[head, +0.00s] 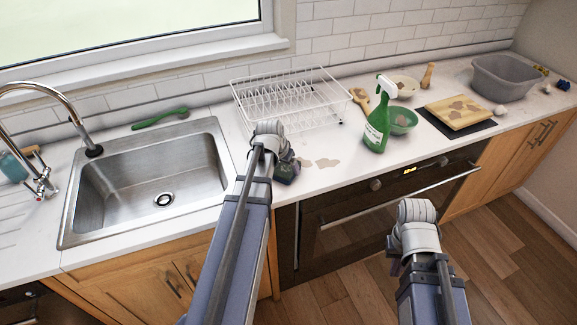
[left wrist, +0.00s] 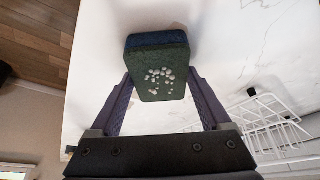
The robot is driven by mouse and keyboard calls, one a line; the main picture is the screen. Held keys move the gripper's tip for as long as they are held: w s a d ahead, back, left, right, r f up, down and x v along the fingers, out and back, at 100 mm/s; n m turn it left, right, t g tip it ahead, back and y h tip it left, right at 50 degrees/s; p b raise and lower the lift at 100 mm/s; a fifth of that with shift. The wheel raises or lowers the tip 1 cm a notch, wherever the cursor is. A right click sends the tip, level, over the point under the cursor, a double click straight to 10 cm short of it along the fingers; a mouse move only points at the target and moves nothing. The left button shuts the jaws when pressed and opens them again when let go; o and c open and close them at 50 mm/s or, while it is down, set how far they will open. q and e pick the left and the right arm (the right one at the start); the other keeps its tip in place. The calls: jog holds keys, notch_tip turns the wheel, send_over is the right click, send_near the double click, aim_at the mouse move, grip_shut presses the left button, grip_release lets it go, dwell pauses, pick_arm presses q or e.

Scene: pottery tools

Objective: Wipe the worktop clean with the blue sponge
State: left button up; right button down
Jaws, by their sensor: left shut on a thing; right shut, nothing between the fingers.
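My left gripper (head: 283,168) is low over the worktop (head: 330,178), in front of the dish rack. In the left wrist view its fingers are shut on the blue sponge (left wrist: 157,40), which has a dark green face (left wrist: 157,85) with a cluster of pale specks. In the head view the sponge is mostly hidden by my arm. I cannot tell whether it touches the worktop. Brownish stains (head: 325,162) lie on the worktop just right of the gripper. My right gripper (head: 394,266) is shut and empty in front of the oven, mostly hidden by its wrist.
A sink (head: 120,193) is at left, with a green brush (head: 160,118) behind it. A white dish rack (head: 290,98) stands behind the gripper. To the right are a green spray bottle (head: 377,130), a green bowl (head: 403,121), a stained board (head: 458,112) and a grey tub (head: 505,78).

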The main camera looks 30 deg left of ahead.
pick_arm(q)
jog(key=shift+s+a, duration=1.7)
jog(key=shift+s, duration=0.3)
jog(key=shift+w+d, duration=2)
jog(key=shift+w, duration=0.3)
jog(key=shift+s+a, duration=0.1)
jog(key=shift+s, duration=0.05)
jog(key=shift+s+a, duration=0.95)
jog(key=shift+s, duration=0.1)
jog(key=shift+w, duration=0.1)
jog(key=shift+w+d, duration=0.25)
jog(key=shift+w, duration=0.75)
jog(key=shift+w+d, duration=0.2)
jog(key=shift+w, duration=0.85)
jog(key=shift+w+d, duration=0.25)
jog(key=shift+w, duration=0.75)
jog(key=shift+f, duration=0.1)
